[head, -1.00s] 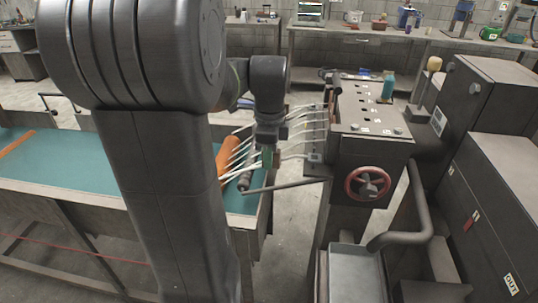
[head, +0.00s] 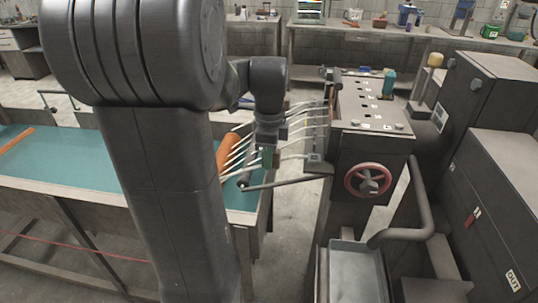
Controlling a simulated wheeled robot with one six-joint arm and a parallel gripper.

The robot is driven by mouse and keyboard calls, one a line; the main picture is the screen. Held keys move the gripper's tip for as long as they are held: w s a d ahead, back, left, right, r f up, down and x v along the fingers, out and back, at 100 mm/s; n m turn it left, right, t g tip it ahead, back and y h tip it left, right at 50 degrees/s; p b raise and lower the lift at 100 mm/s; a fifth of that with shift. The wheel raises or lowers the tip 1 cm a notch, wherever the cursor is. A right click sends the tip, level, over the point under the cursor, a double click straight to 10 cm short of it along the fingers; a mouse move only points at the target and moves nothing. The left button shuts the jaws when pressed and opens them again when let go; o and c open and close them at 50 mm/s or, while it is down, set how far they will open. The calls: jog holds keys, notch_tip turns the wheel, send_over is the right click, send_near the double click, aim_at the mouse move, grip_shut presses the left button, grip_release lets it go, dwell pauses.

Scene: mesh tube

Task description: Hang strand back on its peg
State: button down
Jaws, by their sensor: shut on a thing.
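Several white strands (head: 308,122) run from the machine's left side towards the table's right end. More strand lengths (head: 236,150) spread over the orange roll (head: 228,152) there. My gripper (head: 267,158) points down between the roll and the machine, among the strands. It appears shut on a strand (head: 292,157), whose white length leads right to a small grey block on the machine. The fingertips are small and partly hidden, so the exact grip is unclear. A dark bar (head: 285,184) with a rounded left end crosses just below my gripper. I cannot make out which peg is bare.
The machine (head: 370,140) with a red handwheel (head: 368,180) stands to the right of my gripper. A teal-topped table (head: 75,165) lies left. A grey tray (head: 355,270) sits below the handwheel. My own arm hides part of the table. Dark cabinets stand far right.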

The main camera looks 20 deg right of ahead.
jog(key=shift+f+b, duration=0.4)
jog(key=shift+f, duration=0.45)
dwell(0.5)
jog(key=c, duration=1.2)
grip_release()
notch_tip(320, 180, up, 14)
jog(key=shift+f, duration=0.15)
notch_tip(320, 180, down, 14)
jog(key=shift+r, duration=0.25)
jog(key=shift+r, duration=0.1)
